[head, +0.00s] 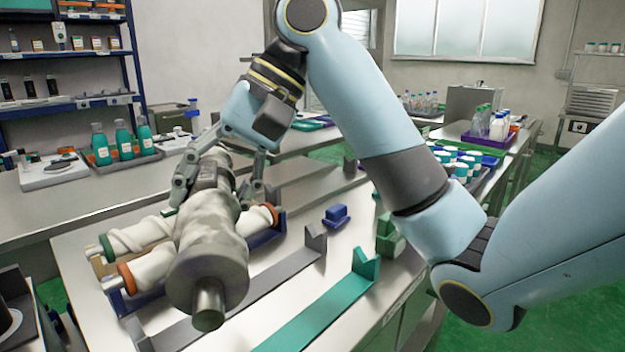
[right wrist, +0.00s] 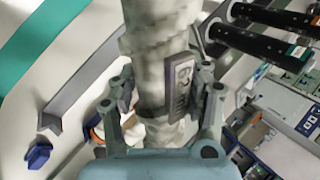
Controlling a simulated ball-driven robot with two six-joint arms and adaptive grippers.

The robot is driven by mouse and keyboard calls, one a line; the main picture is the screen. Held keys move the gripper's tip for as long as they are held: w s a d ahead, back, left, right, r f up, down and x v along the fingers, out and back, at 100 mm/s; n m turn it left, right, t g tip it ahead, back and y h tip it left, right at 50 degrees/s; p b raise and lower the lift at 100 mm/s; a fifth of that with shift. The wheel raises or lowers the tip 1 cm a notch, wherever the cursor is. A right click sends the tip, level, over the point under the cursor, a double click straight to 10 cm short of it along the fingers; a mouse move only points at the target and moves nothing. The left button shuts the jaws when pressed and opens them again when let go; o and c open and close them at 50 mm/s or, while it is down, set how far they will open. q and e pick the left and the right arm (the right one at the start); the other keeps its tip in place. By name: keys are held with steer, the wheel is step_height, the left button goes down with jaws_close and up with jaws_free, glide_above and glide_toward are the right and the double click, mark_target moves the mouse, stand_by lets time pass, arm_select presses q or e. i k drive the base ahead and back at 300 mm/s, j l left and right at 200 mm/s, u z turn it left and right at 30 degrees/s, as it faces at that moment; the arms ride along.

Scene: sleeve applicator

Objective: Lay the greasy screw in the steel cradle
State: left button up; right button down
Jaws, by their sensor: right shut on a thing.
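The greasy screw (head: 212,248) is a thick, smeared grey-white shaft with a round flange and a stub at its near end. My right gripper (head: 214,198) is shut around its middle and holds it above the table, over the left part of the bench. In the right wrist view the screw (right wrist: 152,35) runs between the fingers, with a marked plate (right wrist: 181,85) on its side. The steel cradle (head: 262,288) is a long grey rail with a notched upright at its far end; it looks empty where visible. The screw hides part of it. My left gripper is out of view.
A teal cradle (head: 320,312) lies empty to the right of the grey one. Two pale screws with green (head: 106,247) and orange (head: 127,279) collars lie to the left.

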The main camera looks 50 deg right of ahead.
mark_target(318, 180)
steer(key=l+u, duration=0.15)
steer(key=l, duration=0.5)
steer(key=l+u, duration=0.2)
steer(key=l, duration=0.4)
steer(key=k+l+u, duration=0.15)
steer(key=l, duration=0.5)
